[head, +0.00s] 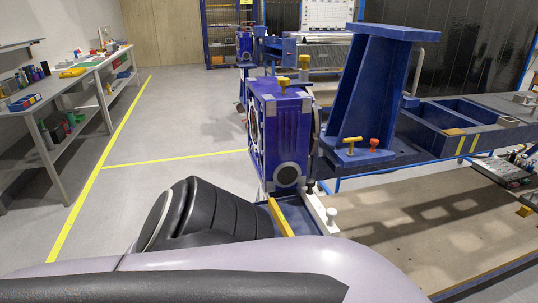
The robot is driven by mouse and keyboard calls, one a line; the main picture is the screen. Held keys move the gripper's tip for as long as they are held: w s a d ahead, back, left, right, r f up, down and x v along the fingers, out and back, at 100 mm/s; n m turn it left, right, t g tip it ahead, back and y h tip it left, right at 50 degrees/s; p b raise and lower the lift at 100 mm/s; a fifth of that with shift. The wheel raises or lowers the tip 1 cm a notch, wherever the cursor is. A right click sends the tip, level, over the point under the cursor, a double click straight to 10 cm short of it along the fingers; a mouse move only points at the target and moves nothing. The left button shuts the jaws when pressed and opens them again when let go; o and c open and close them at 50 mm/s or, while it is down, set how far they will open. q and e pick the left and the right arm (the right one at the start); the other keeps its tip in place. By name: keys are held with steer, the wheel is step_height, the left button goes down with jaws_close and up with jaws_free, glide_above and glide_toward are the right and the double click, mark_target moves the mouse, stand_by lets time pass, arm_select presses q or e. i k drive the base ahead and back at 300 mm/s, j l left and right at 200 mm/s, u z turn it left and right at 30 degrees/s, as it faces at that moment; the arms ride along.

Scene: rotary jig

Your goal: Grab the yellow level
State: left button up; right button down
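A small, flat yellow object (75,72) lies on the left workbench, towards its far end. It could be the yellow level, but it is too small to tell. A narrow yellow bar (280,217) sits low on the blue base of the machine, beside a cream bar (317,207); I cannot tell whether it is a level. Parts of my own arm, black and pale lavender, fill the bottom of the head view. Neither of my grippers is in view.
The left workbench (94,62) carries bottles and small bins. Yellow lines mark the open grey floor (165,120). A blue gearbox-like machine (283,125) and a tall blue bracket (375,95) stand at centre and right. A wooden platform (430,235) lies at front right.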

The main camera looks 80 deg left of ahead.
mark_target(281, 222)
steer(key=i+u, duration=0.2)
steer(key=u, duration=0.2)
steer(key=i+l+u, duration=0.1)
steer(key=u, duration=0.3)
steer(key=i+l+u, duration=0.2)
steer(key=u, duration=0.25)
steer(key=i+l+u, duration=0.15)
steer(key=u, duration=0.25)
steer(key=i+l+u, duration=0.1)
steer(key=l+u, duration=0.3)
steer(key=i+j, duration=0.05)
steer(key=j, duration=0.05)
